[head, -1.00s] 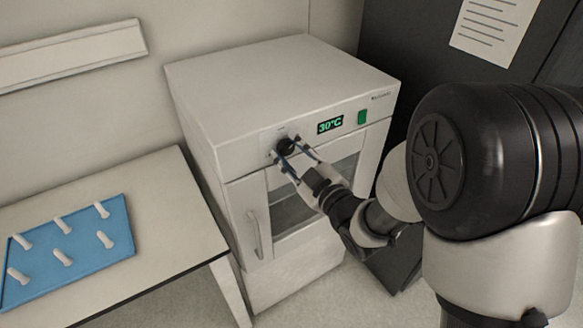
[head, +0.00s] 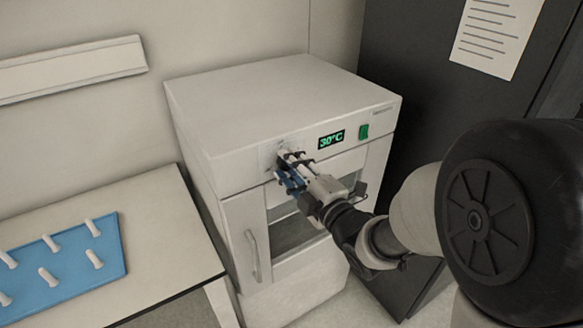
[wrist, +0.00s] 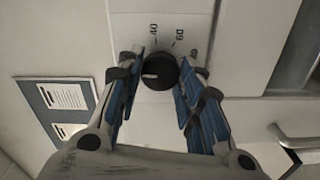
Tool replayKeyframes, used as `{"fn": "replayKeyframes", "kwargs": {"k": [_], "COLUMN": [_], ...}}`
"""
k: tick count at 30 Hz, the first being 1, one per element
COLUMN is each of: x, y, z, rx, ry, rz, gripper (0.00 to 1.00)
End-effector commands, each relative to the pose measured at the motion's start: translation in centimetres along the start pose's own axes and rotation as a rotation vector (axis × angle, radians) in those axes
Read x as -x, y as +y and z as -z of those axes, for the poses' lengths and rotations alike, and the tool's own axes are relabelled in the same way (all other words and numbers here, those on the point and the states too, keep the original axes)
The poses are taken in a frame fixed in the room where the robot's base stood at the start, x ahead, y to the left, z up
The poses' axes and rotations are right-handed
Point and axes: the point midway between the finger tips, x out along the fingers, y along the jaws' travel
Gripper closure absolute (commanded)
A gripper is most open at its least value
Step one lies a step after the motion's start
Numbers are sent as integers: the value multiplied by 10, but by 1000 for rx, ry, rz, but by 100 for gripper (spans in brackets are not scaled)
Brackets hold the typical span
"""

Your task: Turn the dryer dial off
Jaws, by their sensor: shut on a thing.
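The white dryer (head: 225,125) stands against the wall, with its small black dial on the upper front panel. In the wrist view the round dial (wrist: 160,72) sits between my blue-padded fingertips, its pale pointer mark toward the picture's left. Printed numbers including 40 and 60 show beside it. My gripper (head: 289,160) is at the panel and shut on the dial, which it mostly hides in the head view. The green display (head: 331,139) reads 30°C.
A green switch (head: 364,131) is right of the display. The dryer's door handle (head: 254,255) is below left of my gripper. A table (head: 165,265) at left holds a blue tray (head: 118,268) with several white pegs. A dark cabinet (head: 425,130) stands at right.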

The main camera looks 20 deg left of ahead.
Motion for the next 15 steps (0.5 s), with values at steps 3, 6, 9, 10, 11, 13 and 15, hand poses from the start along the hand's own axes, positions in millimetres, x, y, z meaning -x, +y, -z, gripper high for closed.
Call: {"fn": "replayKeyframes", "kwargs": {"k": [3,6,9,10,11,13,15], "x": [0,0,0,0,0,0,0], "y": [1,1,1,1,1,1,1], "z": [0,0,0,0,0,0,0], "rx": [24,34,38,39,39,39,38], "ry": [2,2,2,2,2,2,2], "rz": [-3,-3,-3,-3,-3,-3,-3], "gripper": [90,90,90,90,90,90,90]}}
